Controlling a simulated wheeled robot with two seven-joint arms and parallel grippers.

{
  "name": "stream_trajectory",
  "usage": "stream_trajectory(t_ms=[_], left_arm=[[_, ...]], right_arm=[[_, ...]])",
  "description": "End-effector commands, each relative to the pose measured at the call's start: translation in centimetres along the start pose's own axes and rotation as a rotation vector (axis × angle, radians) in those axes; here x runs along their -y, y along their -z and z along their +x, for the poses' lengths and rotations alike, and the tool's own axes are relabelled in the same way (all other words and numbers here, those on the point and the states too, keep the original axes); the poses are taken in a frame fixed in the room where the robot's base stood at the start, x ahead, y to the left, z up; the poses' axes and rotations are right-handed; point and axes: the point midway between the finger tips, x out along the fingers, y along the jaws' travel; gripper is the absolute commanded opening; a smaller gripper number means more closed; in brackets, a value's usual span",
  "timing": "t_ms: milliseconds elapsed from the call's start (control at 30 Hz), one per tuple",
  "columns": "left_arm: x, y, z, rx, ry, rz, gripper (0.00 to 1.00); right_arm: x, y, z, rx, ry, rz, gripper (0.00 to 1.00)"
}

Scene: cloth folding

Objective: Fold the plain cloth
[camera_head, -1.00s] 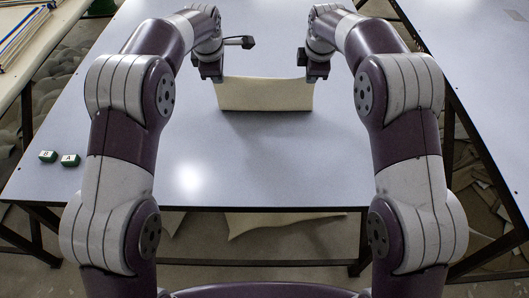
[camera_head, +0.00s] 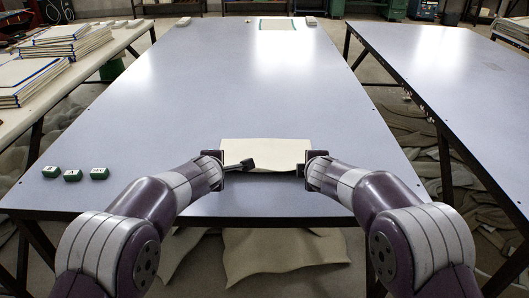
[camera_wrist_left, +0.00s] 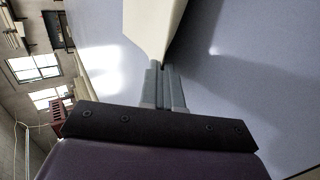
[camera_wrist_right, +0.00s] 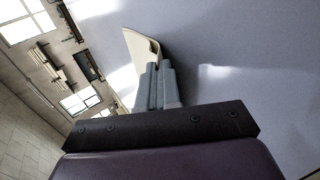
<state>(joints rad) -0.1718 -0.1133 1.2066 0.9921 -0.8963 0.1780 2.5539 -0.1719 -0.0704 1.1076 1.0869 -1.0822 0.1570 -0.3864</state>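The plain cream cloth (camera_head: 266,152) is stretched between my two grippers above the near middle of the table, its lower edge sagging slightly. It looks raised off the table, but the gap is hard to judge. My left gripper (camera_head: 227,168) is at its left end. In the left wrist view its fingers (camera_wrist_left: 160,66) are closed on a corner of the cloth (camera_wrist_left: 153,25). My right gripper (camera_head: 302,170) is at the right end. In the right wrist view its fingers (camera_wrist_right: 155,66) are closed on the cloth's edge (camera_wrist_right: 137,48).
The grey table (camera_head: 150,110) is largely clear. Several small green blocks (camera_head: 72,175) lie at its near left. A white piece with a dark border (camera_head: 278,24) lies at the far end. Stacked panels (camera_head: 65,42) sit on the left table. Another table (camera_head: 450,70) stands right.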

Motion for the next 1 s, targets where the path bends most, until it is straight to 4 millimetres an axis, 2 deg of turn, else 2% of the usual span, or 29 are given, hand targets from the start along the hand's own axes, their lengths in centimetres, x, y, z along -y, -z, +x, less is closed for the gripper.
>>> stream_trajectory(t_ms=[167,200,267,300,333,733,867,1000], left_arm=[[0.0,0.0,0.0,0.0,0.0,0.0,0.0],[0.0,0.0,0.0,0.0,0.0,0.0,0.06],[0.0,0.0,0.0,0.0,0.0,0.001,0.26],[0.0,0.0,0.0,-0.001,0.0,0.001,0.39],[0.0,0.0,0.0,-0.001,0.001,0.001,0.47],[-0.2,0.0,-0.3,-0.001,0.0,0.001,0.47],[-1.6,0.0,-2.4,-0.001,-0.002,-0.001,0.47],[-2.6,0.0,-5.3,0.0,-0.002,0.0,0.47]], right_arm=[[-0.1,0.0,0.0,0.001,-0.001,0.0,0.0],[0.0,0.0,0.0,0.001,-0.001,0.0,0.06],[0.0,0.0,0.0,0.001,0.0,0.0,0.26],[0.0,0.0,0.0,0.001,0.0,0.0,0.39],[0.0,0.0,0.0,0.001,0.0,0.0,0.47],[-0.3,0.0,-0.3,0.001,-0.001,0.0,0.47],[-1.7,0.0,-2.4,0.001,-0.003,0.002,0.47],[-2.6,0.0,-5.3,0.0,-0.002,0.001,0.47]])
